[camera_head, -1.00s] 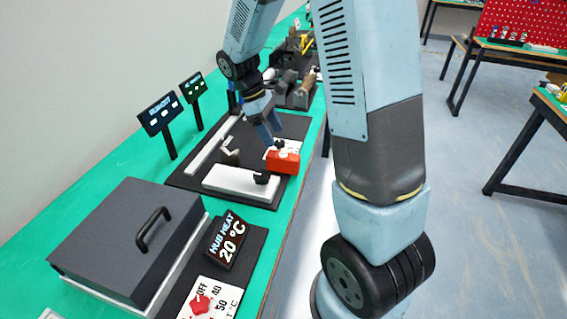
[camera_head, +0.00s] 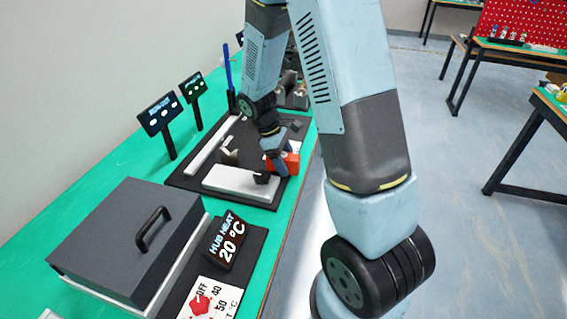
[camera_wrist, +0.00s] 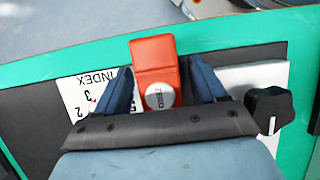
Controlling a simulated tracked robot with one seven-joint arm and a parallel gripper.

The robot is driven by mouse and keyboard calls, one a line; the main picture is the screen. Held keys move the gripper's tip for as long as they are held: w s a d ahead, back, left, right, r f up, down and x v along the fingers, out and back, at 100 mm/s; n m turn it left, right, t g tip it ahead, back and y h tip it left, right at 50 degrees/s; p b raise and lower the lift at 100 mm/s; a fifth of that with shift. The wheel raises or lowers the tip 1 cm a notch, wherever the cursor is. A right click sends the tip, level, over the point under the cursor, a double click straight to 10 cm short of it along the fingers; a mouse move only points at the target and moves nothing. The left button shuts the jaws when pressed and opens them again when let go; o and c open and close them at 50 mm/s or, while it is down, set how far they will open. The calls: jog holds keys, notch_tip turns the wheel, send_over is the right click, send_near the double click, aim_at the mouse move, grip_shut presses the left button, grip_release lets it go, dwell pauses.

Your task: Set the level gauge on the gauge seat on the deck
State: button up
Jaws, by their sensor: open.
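A red block with a round grey face, which I take to be the level gauge, stands at the near right edge of the dark deck (camera_head: 197,176). The red block (camera_head: 293,161) is partly hidden by my gripper (camera_head: 277,160) in the head view. In the wrist view the red block (camera_wrist: 155,62) lies between the two blue fingers of my gripper (camera_wrist: 162,88), with a gap on each side. My gripper is open and holds nothing. I cannot make out which part of the deck is the gauge seat.
A white bar with a black knob (camera_head: 238,182) lies beside the red block. An INDEX card (camera_wrist: 88,95) lies on its other side. Nearer are a grey lidded box (camera_head: 125,235) and a HUB HEAT display (camera_head: 228,240). Two small screens stand behind the deck.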

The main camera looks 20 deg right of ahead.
jog(key=shift+c, duration=0.3)
grip_shut()
dwell(0.4)
